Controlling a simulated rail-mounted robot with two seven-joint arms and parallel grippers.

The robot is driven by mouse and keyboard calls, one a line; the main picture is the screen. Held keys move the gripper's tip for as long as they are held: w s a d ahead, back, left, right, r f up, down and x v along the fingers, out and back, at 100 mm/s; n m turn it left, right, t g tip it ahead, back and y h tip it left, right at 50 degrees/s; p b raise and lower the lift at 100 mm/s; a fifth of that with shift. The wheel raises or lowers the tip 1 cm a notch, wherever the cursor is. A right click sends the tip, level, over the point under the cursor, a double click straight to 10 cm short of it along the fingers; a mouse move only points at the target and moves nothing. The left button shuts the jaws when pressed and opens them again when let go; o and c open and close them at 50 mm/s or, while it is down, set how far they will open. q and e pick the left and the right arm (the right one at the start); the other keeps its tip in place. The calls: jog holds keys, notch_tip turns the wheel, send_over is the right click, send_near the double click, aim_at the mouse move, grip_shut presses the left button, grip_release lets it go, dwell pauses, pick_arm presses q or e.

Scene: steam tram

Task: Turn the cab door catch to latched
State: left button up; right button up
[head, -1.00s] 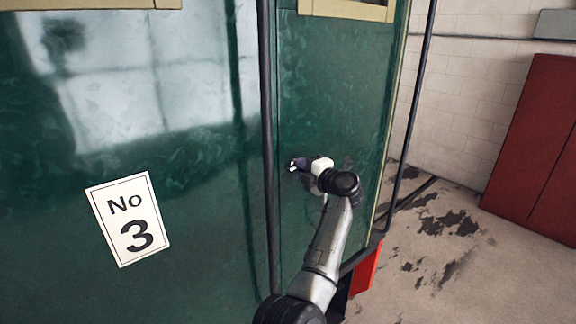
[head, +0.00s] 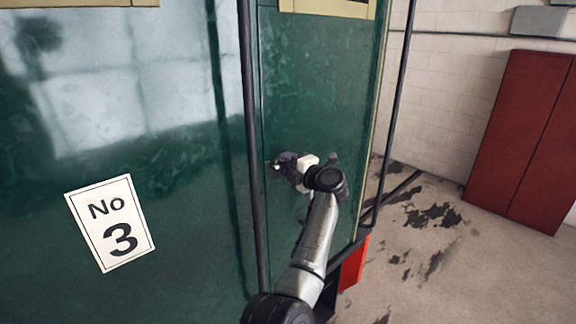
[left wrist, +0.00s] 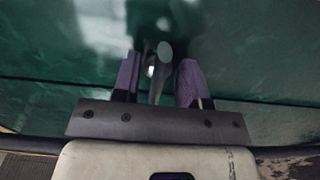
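The green cab door (head: 315,75) stands upright in the head view, between a dark vertical rail and the tram's corner. The door catch (left wrist: 163,55) shows in the left wrist view as a slim grey lever with a rounded end, set against the green door. My left gripper (head: 276,162) is at the door's left side, at mid-height of the head view. In the left wrist view its two purple fingers (left wrist: 157,80) are apart, one on each side of the catch, with gaps visible between them and the lever. The catch cannot be made out clearly in the head view. My right gripper is out of view.
A white "No 3" plate (head: 110,223) is on the green side panel at left. Dark vertical handrails (head: 252,140) flank the door. A red cabinet (head: 520,140) stands by the white brick wall. The stained floor (head: 440,265) at right is open.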

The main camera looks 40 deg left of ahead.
pick_arm(q)
jog(key=s+d+b, duration=0.1)
jog(key=d+b, duration=0.4)
jog(key=d, duration=0.8)
jog(key=shift+d, duration=0.4)
jog(key=shift+s, duration=0.1)
